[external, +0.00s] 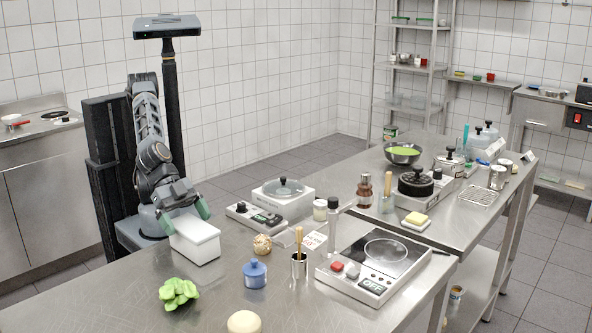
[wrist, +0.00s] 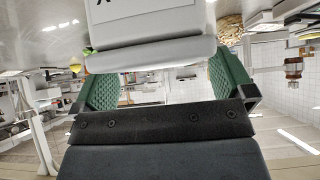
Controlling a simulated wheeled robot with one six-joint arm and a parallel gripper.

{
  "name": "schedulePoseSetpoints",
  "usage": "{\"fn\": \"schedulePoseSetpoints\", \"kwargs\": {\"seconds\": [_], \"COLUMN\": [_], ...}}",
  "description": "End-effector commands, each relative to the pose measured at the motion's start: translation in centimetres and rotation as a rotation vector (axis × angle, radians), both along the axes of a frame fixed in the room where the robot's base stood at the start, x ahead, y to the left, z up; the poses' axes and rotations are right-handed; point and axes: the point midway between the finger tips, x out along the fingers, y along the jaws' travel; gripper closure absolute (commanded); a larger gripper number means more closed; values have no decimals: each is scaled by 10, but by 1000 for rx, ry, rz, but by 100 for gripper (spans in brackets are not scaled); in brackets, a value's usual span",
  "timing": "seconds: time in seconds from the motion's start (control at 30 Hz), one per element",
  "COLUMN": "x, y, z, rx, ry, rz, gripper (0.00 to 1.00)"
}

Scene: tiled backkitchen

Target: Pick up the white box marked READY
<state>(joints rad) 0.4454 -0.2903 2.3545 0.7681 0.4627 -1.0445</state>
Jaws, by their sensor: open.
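A white box (external: 196,244) with a lid stands on the near steel counter, close to my arm. In the wrist view the white box (wrist: 155,55) fills the top middle, with part of a dark marking at the picture's edge; the word READY cannot be read. My gripper (external: 186,214) is open, with its green fingers at the far edge of the box, one toward each side. In the wrist view the fingers of my gripper (wrist: 163,76) stand apart to the left and right of the box's near end. Whether they touch it cannot be told.
Green leaves (external: 179,293), a blue lidded pot (external: 254,274) and a brown-topped item (external: 262,244) stand near the box.

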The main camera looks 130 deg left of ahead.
Motion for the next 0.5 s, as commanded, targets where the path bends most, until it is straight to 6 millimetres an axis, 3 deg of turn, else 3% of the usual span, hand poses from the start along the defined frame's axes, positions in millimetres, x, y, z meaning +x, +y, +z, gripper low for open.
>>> {"fn": "schedulePoseSetpoints", "kwargs": {"seconds": [0.4, 0.5], "x": [9, 9], "y": [0, 0], "z": [-9, -9], "rx": [0, 0], "ry": [0, 1], "rz": [0, 0], "gripper": [0, 10]}}
